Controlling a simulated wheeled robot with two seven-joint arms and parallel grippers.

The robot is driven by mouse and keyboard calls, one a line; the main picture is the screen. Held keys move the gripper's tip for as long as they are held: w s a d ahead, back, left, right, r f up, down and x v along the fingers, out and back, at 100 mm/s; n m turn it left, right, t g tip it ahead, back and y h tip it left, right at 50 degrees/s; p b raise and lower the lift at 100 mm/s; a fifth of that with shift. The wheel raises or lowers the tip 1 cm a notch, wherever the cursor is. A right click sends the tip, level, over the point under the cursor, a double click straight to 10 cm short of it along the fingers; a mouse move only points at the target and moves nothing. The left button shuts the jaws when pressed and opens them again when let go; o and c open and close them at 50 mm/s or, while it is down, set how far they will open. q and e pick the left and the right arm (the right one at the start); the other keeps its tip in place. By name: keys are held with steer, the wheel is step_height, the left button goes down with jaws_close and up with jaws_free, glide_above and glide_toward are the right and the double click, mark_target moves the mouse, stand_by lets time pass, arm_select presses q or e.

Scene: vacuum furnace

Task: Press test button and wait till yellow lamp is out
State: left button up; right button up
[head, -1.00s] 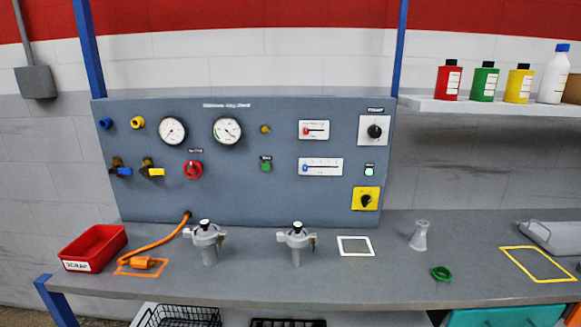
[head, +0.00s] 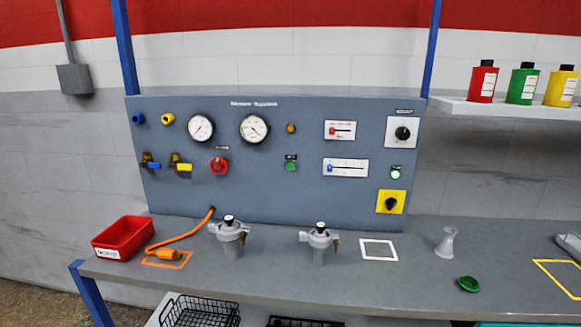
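The blue-grey panel (head: 270,190) stands upright at the back of the bench. A green button (head: 291,166) with a small label above it sits right of the panel's middle; I cannot read the label. A small amber-yellow lamp (head: 291,128) is directly above it and looks dull; I cannot tell surely whether it is lit. A pale green lamp or button (head: 396,170) is at the right, between a black knob and a yellow-plated knob. Neither of my grippers shows in the head view.
Two grey filter-like units (head: 230,238) (head: 319,240) stand on the bench before the panel. A red bin (head: 123,237) and an orange hose (head: 180,237) are at left. A white square (head: 379,250), a grey funnel-shaped piece (head: 446,241) and a green cap (head: 467,284) are at right.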

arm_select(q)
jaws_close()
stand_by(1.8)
